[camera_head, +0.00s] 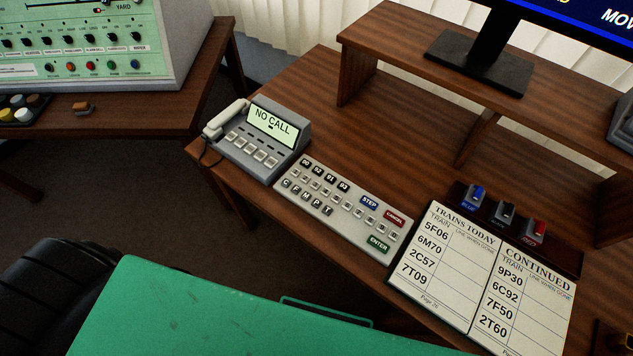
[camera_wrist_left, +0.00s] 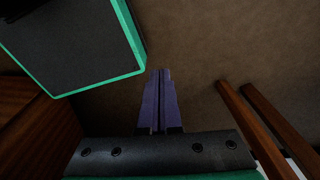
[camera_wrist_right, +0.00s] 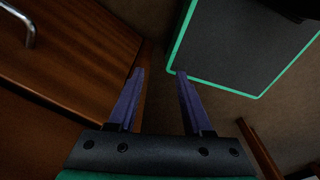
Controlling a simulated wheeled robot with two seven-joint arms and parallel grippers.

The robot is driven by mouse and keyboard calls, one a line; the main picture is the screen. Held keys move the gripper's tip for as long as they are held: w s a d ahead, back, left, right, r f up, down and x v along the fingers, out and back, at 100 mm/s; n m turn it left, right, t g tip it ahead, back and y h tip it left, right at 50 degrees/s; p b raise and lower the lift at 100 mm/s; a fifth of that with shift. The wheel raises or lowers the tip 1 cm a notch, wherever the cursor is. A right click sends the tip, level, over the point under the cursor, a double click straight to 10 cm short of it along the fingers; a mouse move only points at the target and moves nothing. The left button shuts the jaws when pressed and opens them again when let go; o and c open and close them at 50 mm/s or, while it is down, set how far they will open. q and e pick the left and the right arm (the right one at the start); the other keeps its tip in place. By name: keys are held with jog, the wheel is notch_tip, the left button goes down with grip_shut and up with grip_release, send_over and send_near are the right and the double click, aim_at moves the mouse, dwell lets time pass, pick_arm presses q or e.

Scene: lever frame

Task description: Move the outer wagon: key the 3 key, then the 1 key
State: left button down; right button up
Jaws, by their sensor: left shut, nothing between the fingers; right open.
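The grey keypad (camera_head: 343,209) lies on the wooden desk in the head view. It carries dark lettered keys, rows of small keys, a blue STEP key (camera_head: 369,202), a red CANCEL key (camera_head: 394,218) and a green ENTER key (camera_head: 379,244). The small key legends are too small to read, so I cannot pick out the 3 and 1 keys. No wagon is in view. My left gripper (camera_wrist_left: 160,72) is shut and empty in its wrist view. My right gripper (camera_wrist_right: 160,72) is open and empty in its wrist view. Neither shows in the head view.
A phone unit (camera_head: 262,137) reading NO CALL stands left of the keypad. A train list book (camera_head: 446,262) lies to its right, below blue, black and red pens or stamps on a dark holder (camera_head: 563,261). A monitor stand (camera_head: 480,70) sits on the raised shelf (camera_head: 400,45).

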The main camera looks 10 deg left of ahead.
pick_arm(q)
jog(key=w+d+r+t+p, duration=0.15)
jog(key=w+d+r, duration=0.25)
jog(key=w+r, duration=0.8)
notch_tip(320, 180, up, 22)
jog(key=m+t+h+p, duration=0.2)
jog(key=h+p, duration=0.1)
jog(key=h, duration=0.2)
send_over(311, 186)
jog(key=s+a, duration=0.1)
jog(key=s, duration=0.4)
jog(key=shift+r+g, duration=0.2)
jog(key=shift+g, duration=0.05)
jog(key=w+r+h, duration=0.3)
jog(key=w+r, duration=0.2)
jog(key=r, duration=0.1)
pick_arm(e)
notch_tip(311, 186, up, 4)
jog(key=w+d, duration=0.1)
pick_arm(q)
jog(key=shift+m+g+h, duration=0.3)
jog(key=shift+g, duration=0.1)
jog(key=f+b, duration=0.5)
jog(key=d+f+b, duration=0.1)
jog(key=f+b, duration=0.1)
jog(key=b, duration=0.1)
jog(key=shift+f, duration=0.45)
pick_arm(e)
notch_tip(311, 186, down, 8)
jog(key=shift+d, duration=0.35)
